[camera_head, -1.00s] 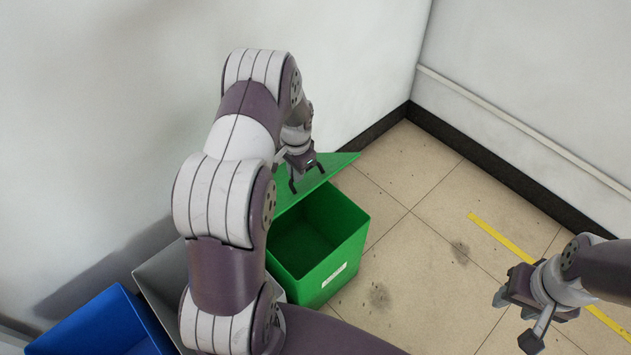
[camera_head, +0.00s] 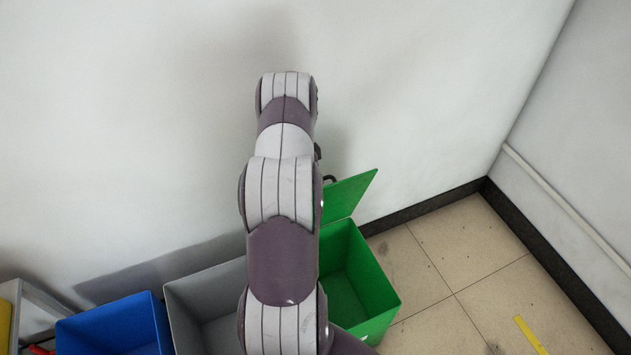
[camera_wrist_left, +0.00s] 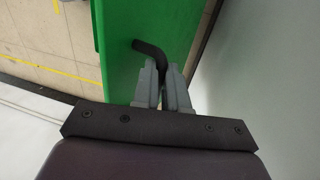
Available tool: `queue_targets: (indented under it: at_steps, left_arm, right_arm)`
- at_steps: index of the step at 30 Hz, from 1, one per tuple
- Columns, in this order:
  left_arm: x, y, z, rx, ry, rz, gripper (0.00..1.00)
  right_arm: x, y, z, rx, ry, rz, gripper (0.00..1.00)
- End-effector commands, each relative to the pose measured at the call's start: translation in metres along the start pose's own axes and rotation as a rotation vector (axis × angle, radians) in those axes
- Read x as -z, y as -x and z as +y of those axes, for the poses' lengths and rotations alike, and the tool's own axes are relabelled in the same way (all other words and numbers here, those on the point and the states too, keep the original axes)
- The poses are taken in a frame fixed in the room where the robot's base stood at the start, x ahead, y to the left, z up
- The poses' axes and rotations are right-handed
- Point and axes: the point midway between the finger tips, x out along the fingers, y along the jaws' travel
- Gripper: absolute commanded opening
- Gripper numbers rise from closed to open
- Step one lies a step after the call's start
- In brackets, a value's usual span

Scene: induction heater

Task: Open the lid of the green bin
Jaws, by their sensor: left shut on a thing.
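The green bin (camera_head: 378,290) stands near the wall with its inside partly showing. Its green lid (camera_head: 350,196) is raised and tilted up at the back, by the wall. In the left wrist view the lid (camera_wrist_left: 120,75) fills the upper middle, with a black bent handle (camera_wrist_left: 150,50) on it. My left gripper (camera_wrist_left: 163,72) is shut on this handle. In the head view my left arm hides its own gripper and part of the bin; a small black piece shows beside the arm at the lid's edge. My right gripper is out of view.
A grey bin (camera_head: 180,318) and a blue bin (camera_head: 110,325) stand in a row left of the green bin. A yellow thing (camera_head: 8,325) is at the far left. The wall rises close behind the bins. Tiled floor to the right is clear.

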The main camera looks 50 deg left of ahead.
Motion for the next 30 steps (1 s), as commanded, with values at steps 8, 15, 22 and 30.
queue_targets:
  at_steps: [8,15,22,30]
  left_arm:
    - [-0.002,-0.006,0.000,-0.012,0.001,-0.003,0.00]
    - [-0.002,-0.006,0.000,-0.012,0.001,-0.003,0.38]
    - [-0.001,-0.003,0.000,-0.009,0.001,-0.002,0.38]
    - [-0.001,0.030,-0.001,-0.006,0.000,-0.001,0.38]
  right_arm:
    - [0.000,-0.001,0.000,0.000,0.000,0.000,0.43]
    - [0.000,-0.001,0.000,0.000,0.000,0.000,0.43]
    - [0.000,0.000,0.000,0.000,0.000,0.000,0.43]
    - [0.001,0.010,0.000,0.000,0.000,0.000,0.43]
